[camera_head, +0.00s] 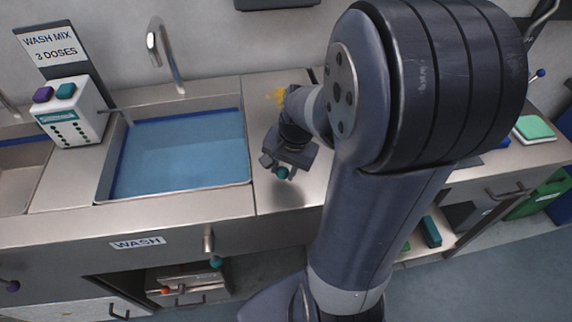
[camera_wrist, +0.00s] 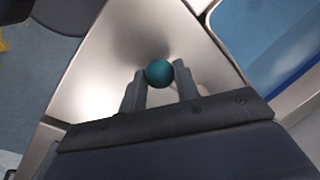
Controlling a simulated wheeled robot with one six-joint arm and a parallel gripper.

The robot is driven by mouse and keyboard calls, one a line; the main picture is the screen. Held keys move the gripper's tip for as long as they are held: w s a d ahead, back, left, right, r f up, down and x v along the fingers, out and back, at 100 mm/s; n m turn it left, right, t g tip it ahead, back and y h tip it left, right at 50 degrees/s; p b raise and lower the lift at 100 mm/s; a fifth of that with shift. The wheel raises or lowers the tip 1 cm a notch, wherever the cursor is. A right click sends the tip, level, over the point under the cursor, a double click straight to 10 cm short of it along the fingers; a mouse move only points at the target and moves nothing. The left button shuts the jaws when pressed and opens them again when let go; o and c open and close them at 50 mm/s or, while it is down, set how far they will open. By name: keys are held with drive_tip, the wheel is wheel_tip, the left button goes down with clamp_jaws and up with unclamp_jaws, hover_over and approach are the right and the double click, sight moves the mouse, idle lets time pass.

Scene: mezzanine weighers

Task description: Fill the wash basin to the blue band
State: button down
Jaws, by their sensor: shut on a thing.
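The wash basin (camera_head: 249,163) is set in the steel counter, left of my gripper, and holds blue water (camera_head: 180,150). The blue band (camera_head: 116,158) shows along its left and back walls, just above the water. A corner of the basin with water (camera_wrist: 262,40) is at the upper right of the wrist view. My gripper (camera_head: 281,168) is shut on a teal ball (camera_head: 283,174) over the counter right of the basin. The ball also shows between the fingertips in the wrist view (camera_wrist: 159,72). Whatever may be attached beneath the ball is hidden.
A curved spout (camera_head: 165,52) rises behind the basin. A white dispenser (camera_head: 70,112) with purple and teal buttons stands at its left, below a "WASH MIX 3 DOSES" sign (camera_head: 49,46). A teal-knobbed lever (camera_head: 215,262) is under the counter front. A green-topped item (camera_head: 534,128) lies far right.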

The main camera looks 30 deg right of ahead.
drive_tip(key=shift+a+m, duration=0.3)
drive_tip(key=shift+w, duration=0.1)
drive_tip(key=c, duration=1.1)
unclamp_jaws()
drive_tip(key=shift+o, duration=0.2)
drive_tip(key=shift+r, duration=0.1)
wheel_tip(320, 180, up, 10)
drive_tip(key=s+d, duration=0.1)
drive_tip(key=shift+s+r+p, duration=0.2)
drive_tip(key=shift+s+p, duration=0.15)
drive_tip(key=shift+d, duration=0.1)
